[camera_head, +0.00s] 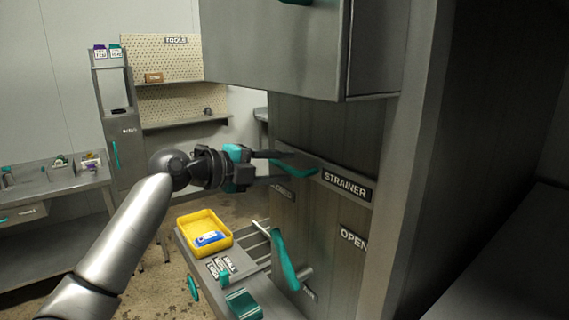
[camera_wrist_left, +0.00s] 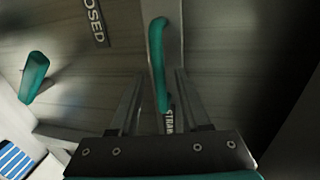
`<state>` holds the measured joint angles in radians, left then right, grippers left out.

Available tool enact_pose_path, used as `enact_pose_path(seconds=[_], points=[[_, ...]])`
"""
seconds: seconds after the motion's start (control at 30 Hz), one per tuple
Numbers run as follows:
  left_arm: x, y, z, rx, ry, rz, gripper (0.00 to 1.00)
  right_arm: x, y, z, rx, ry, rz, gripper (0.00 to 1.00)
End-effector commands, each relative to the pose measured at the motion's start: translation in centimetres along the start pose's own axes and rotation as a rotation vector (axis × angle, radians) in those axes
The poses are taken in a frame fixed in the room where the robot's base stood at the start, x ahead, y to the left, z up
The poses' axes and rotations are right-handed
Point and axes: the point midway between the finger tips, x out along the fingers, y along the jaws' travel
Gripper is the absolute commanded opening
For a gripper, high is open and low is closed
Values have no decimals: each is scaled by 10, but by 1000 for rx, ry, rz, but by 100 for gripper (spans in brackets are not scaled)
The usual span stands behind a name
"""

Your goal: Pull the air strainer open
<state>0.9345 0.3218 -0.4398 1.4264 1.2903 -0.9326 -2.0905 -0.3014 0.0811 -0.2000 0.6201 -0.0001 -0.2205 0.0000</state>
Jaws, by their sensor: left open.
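The air strainer's teal handle (camera_head: 300,166) sticks out from the grey cabinet front, beside the black STRAINER label (camera_head: 347,184). My left gripper (camera_head: 279,167) is open, its two fingers pointing right toward the cabinet, one above and one below the handle's near part. In the left wrist view the teal handle (camera_wrist_left: 159,62) runs lengthwise between the two open fingers (camera_wrist_left: 160,90), with a gap on each side. Part of the STRAINER label (camera_wrist_left: 169,121) shows behind the fingers. The strainer looks closed, though its edges are hard to make out. My right gripper is not in view.
A lower teal lever (camera_head: 284,262) stands out near the OPEN label (camera_head: 353,238). A yellow tray (camera_head: 187,240) with a blue item (camera_head: 210,239) sits on the low stand below my arm. A grey box (camera_head: 275,48) overhangs above. The floor at left is clear.

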Motion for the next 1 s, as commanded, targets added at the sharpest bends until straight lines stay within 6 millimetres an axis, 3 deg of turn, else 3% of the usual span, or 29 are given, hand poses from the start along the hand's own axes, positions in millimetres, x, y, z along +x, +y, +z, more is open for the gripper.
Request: enact_pose_path(seconds=[0.2, 0.47, 0.9, 1.0], points=[[12, 0, 0, 1, 1, 1, 47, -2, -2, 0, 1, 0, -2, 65], [12, 0, 0, 1, 0, 1, 47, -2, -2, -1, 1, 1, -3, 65], [12, 0, 0, 0, 0, 1, 0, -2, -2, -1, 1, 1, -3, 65], [12, 0, 0, 0, 0, 1, 0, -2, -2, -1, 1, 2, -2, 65]])
